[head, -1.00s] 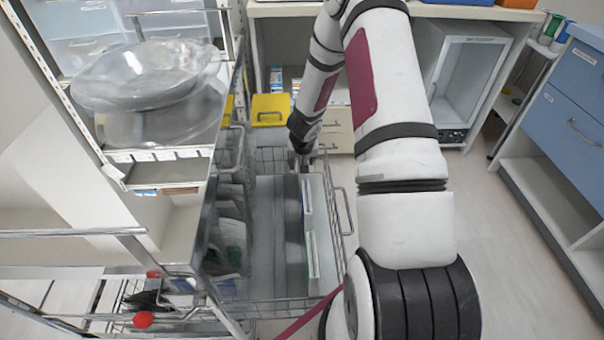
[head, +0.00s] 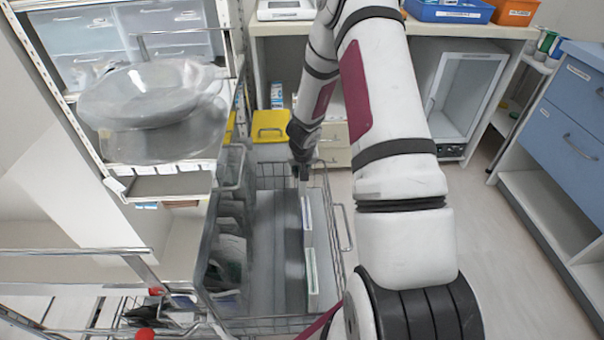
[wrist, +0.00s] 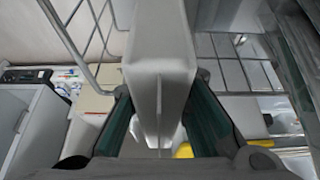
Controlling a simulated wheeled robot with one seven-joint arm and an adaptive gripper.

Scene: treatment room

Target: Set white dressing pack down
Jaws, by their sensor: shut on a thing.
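The white dressing pack (wrist: 160,50) fills the middle of the wrist view as a smooth, pale slab. My gripper (wrist: 158,125) has its green-lined fingers closed on either side of it. In the head view my gripper (head: 303,173) points down into the wire basket (head: 341,215), near its far right part. A thin white pack (head: 307,218) stands on edge just below the fingers. I cannot tell whether the held pack touches the basket floor. A second white pack with a green edge (head: 312,278) stands nearer to me in the same row.
Grey bags (head: 228,245) fill the left side of the basket. A strip of grey basket floor (head: 265,250) between them and the packs is bare. A yellow bin (head: 270,126) stands beyond. A shelf rack with a clear-wrapped bowl (head: 150,95) rises at the left.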

